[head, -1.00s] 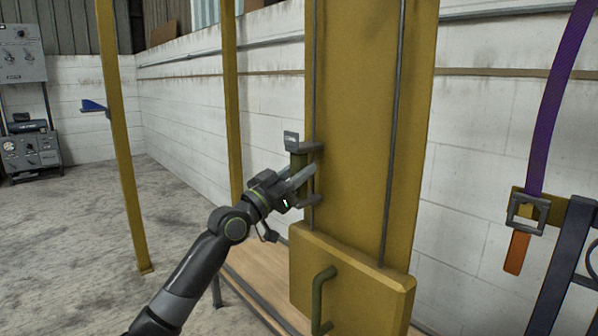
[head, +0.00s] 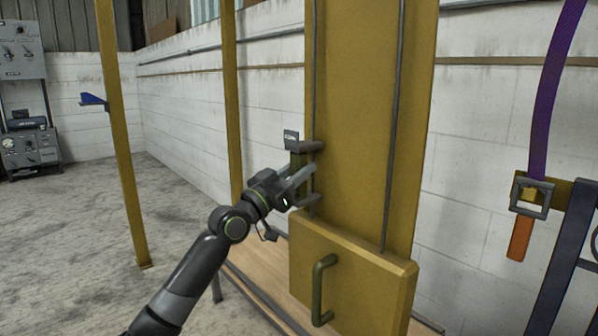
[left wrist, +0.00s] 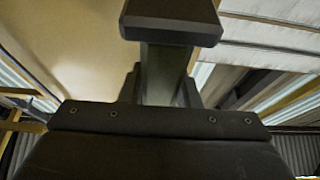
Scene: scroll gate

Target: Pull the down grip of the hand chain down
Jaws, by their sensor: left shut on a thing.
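The down grip (head: 298,161) is an upright olive bar between two dark flanges, with a small dark tag on top whose lettering is too small to read. It hangs on the left chain line (head: 314,95) at the left edge of the yellow column. My left gripper (head: 303,182) comes in from the lower left and is shut around the bar, between the flanges. In the left wrist view the grip's bar (left wrist: 165,75) stands upright beyond my gripper body, with a dark flange above it. My right gripper is not in view.
A yellow box (head: 350,245) with an olive handle (head: 319,290) juts out just below the grip. A second dark line (head: 394,110) runs down the column's right side. A purple strap (head: 548,110) with a buckle hangs at right. The floor at left is open.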

